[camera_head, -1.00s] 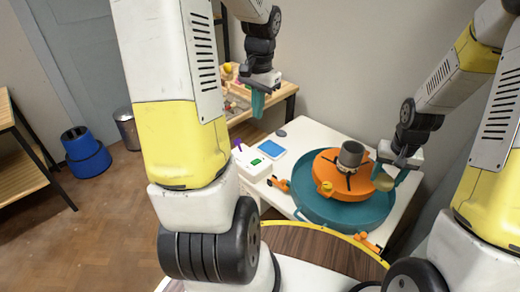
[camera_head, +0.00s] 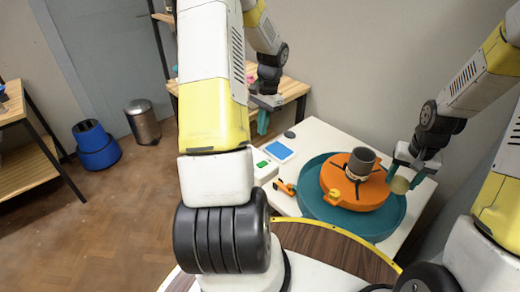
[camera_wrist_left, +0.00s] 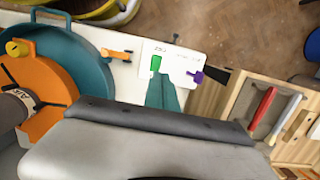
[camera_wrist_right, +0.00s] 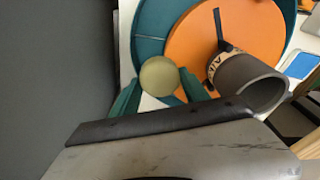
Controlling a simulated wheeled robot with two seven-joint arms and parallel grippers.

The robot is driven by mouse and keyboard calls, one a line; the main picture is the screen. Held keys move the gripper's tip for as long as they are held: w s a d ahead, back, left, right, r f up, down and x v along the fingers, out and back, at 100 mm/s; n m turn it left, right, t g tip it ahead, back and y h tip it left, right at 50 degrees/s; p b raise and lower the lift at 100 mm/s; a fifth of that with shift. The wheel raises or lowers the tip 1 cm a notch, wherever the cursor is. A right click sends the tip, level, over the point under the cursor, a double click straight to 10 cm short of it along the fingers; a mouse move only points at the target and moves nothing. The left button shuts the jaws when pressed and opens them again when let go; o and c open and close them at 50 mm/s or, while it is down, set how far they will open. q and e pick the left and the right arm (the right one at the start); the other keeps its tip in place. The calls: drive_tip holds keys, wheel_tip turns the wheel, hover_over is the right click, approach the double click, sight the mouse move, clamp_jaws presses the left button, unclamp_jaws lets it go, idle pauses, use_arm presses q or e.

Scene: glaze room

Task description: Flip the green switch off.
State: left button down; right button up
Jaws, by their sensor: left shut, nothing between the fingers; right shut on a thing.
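The green switch (camera_wrist_left: 156,63) sits on a white panel (camera_wrist_left: 170,58) in the left wrist view. It also shows in the head view (camera_head: 262,164), partly beside my arm. A purple switch (camera_wrist_left: 195,76) is on the same panel; my arm hides it in the head view. My left gripper (camera_wrist_left: 160,80) is shut and empty, its teal fingertips close below the green switch in its wrist view; I cannot tell if they touch. In the head view the left gripper (camera_head: 263,124) appears above and behind the panel. My right gripper (camera_wrist_right: 160,80) is shut on a round olive disc (camera_wrist_right: 159,70).
A teal round tray (camera_head: 320,205) holds an orange wheel (camera_head: 345,192) with a grey cup (camera_head: 361,160). An orange lever (camera_head: 284,187) lies between tray and panel. A blue pad (camera_head: 279,151) lies behind the panel. A wooden shelf (camera_wrist_left: 248,95) stands beside the white table.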

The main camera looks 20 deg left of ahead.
sight(258, 164)
use_arm(q)
drive_tip(key=f, duration=0.4)
drive_tip(key=s+f, duration=0.1)
drive_tip(key=f, duration=0.4)
drive_tip(key=s+a+f, duration=0.1)
drive_tip(key=f, duration=0.3)
drive_tip(key=shift+f, duration=0.25)
drive_tip(key=shift+s+f, duration=0.1)
drive_tip(key=shift+f, duration=0.15)
drive_tip(key=shift+d, duration=0.1)
drive_tip(key=shift+w+d+r, duration=0.25)
drive_tip(key=shift+w, duration=0.4)
drive_tip(key=shift+r, duration=0.15)
drive_tip(key=shift+r, duration=0.35)
wheel_tip(258, 164, up, 13)
drive_tip(key=s, duration=0.2)
drive_tip(key=shift+a, duration=0.45)
